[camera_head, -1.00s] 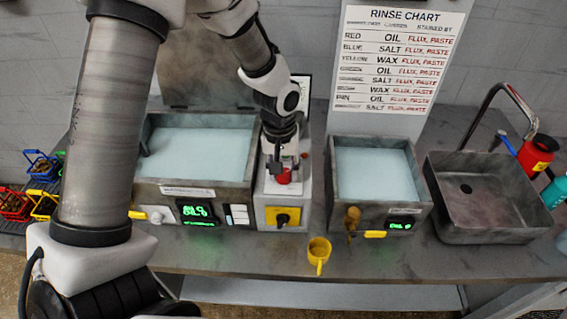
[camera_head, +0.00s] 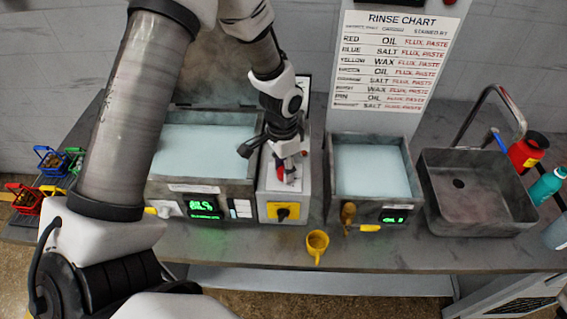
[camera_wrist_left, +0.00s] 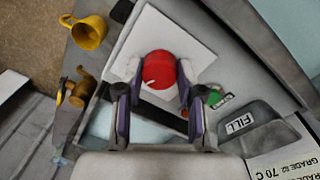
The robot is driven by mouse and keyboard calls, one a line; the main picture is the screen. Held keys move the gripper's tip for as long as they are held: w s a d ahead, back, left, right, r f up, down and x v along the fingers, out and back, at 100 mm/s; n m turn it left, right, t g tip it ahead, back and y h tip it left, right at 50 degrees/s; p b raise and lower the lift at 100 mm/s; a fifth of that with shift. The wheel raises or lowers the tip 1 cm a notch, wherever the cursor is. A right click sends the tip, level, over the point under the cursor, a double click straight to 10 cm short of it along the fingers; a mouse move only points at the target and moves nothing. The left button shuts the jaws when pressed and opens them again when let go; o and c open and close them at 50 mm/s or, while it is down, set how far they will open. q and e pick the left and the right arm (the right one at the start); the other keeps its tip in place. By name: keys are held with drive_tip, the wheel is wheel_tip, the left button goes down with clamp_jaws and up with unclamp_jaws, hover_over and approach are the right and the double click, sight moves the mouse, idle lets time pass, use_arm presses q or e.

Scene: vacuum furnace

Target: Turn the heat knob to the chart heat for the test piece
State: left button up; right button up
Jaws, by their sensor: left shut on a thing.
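The heat knob, a round red knob (camera_wrist_left: 161,70), sits on a white plate (camera_wrist_left: 190,30) in the left wrist view. A short white mark on it points toward the lower left of that picture. My left gripper (camera_wrist_left: 157,82) is shut on the red knob, one finger at each side. In the head view the knob (camera_head: 281,171) shows in part below my left gripper (camera_head: 287,162), on top of the grey box between two baths. A grade label (camera_wrist_left: 285,160) reading 70 C shows only in part. My right gripper is not in view. I cannot make out a test piece.
A large bath (camera_head: 205,150) with a green display stands left of the box, a smaller bath (camera_head: 370,170) right. A sink (camera_head: 475,205) and rinse chart (camera_head: 395,60) are farther right.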

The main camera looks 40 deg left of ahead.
use_arm(q)
drive_tip(key=m+p, duration=0.1)
drive_tip(key=m, duration=0.2)
drive_tip(key=shift+m, duration=0.3)
drive_tip(key=shift+f+m+p, duration=0.1)
drive_tip(key=shift+m+p, duration=0.2)
drive_tip(key=shift+m, duration=1.4)
drive_tip(key=o, duration=1.1)
drive_tip(key=shift+o, duration=0.2)
drive_tip(key=shift+w+d, duration=0.1)
wheel_tip(320, 180, up, 12)
drive_tip(key=shift+w, duration=0.35)
